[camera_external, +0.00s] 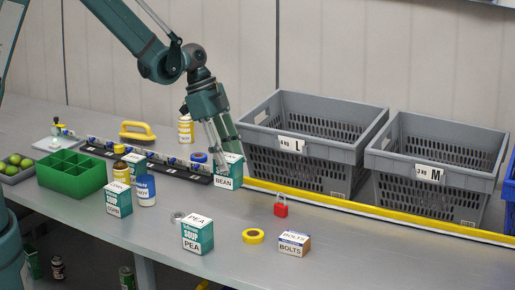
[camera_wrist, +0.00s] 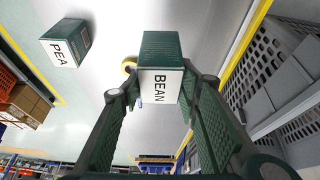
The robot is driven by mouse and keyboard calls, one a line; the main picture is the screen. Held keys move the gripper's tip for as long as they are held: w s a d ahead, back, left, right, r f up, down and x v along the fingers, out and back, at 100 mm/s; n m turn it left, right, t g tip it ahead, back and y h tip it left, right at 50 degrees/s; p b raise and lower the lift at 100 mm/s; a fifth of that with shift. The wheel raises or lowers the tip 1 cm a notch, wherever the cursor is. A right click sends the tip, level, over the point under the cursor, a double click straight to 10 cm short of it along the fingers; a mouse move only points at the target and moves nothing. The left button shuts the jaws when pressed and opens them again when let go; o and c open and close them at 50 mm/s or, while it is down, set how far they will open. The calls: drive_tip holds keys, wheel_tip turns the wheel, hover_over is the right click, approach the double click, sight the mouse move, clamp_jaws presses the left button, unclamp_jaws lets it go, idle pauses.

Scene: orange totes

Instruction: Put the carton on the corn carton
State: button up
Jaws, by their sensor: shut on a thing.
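My gripper (camera_external: 222,152) is shut on a teal and white carton labelled BEAN (camera_external: 228,181), held near the black rail in the external view. In the wrist view the BEAN carton (camera_wrist: 160,75) sits between my two fingers (camera_wrist: 160,92). A teal and white carton (camera_external: 118,198), whose small label looks like CORN, stands upright on the table to the left. A similar carton labelled PEA (camera_external: 197,236) stands at the front middle; it also shows in the wrist view (camera_wrist: 66,42).
A green divided tray (camera_external: 72,186) is further left. Yellow tape (camera_external: 253,236), a red padlock (camera_external: 281,208) and a BOLTS box (camera_external: 293,244) lie right. Grey crates (camera_external: 345,128) stand behind.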

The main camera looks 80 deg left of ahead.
drive_tip(key=s+a+r+m, duration=0.1)
drive_tip(key=s+a+r, duration=0.2)
drive_tip(key=s, duration=0.7)
drive_tip(key=s+a+r+m+g+p, duration=0.1)
drive_tip(key=s+a+r+m, duration=0.1)
drive_tip(key=s, duration=0.9)
drive_tip(key=s+a+r+m+h+p, duration=0.1)
drive_tip(key=s+a+r, duration=0.3)
drive_tip(key=s, duration=0.7)
drive_tip(key=shift+a+m+g, duration=0.3)
drive_tip(key=shift+m, duration=0.1)
drive_tip(key=shift+f, duration=2.85)
drive_tip(key=shift+f, duration=2.1)
drive_tip(key=shift+f+b, duration=0.15)
drive_tip(key=shift+b, duration=0.15)
